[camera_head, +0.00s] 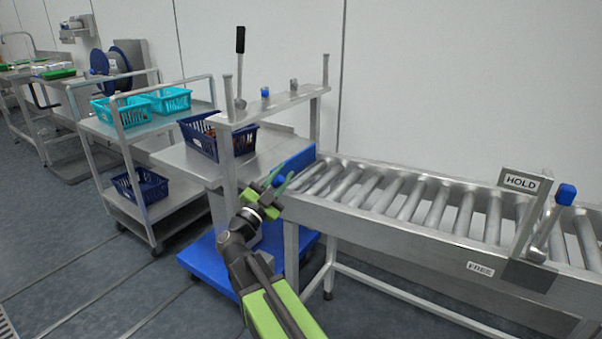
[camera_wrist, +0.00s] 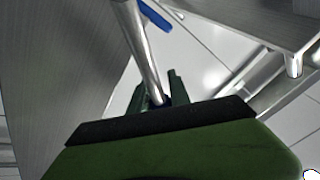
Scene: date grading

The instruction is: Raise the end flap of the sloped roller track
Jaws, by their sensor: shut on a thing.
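The sloped roller track (camera_head: 400,215) runs from the centre to the right edge in the head view. Its blue end flap (camera_head: 296,162) is at the left end, its face showing above the end of the rollers; its exact angle is hard to tell. My gripper (camera_head: 279,181) is beside the flap's near side. In the wrist view my gripper (camera_wrist: 158,92) is shut on a slim metal bar (camera_wrist: 141,50) running between its fingers. A blue piece (camera_wrist: 156,17) shows beyond the bar. I cannot tell how the bar joins the flap.
A HOLD sign (camera_head: 520,182) and a blue-knobbed lever (camera_head: 565,194) stand on the right of the track. A metal stand with a shelf (camera_head: 275,103) rises behind my gripper. A navy basket (camera_head: 203,141) sits on the table left of it. A blue platform (camera_head: 207,262) lies low down.

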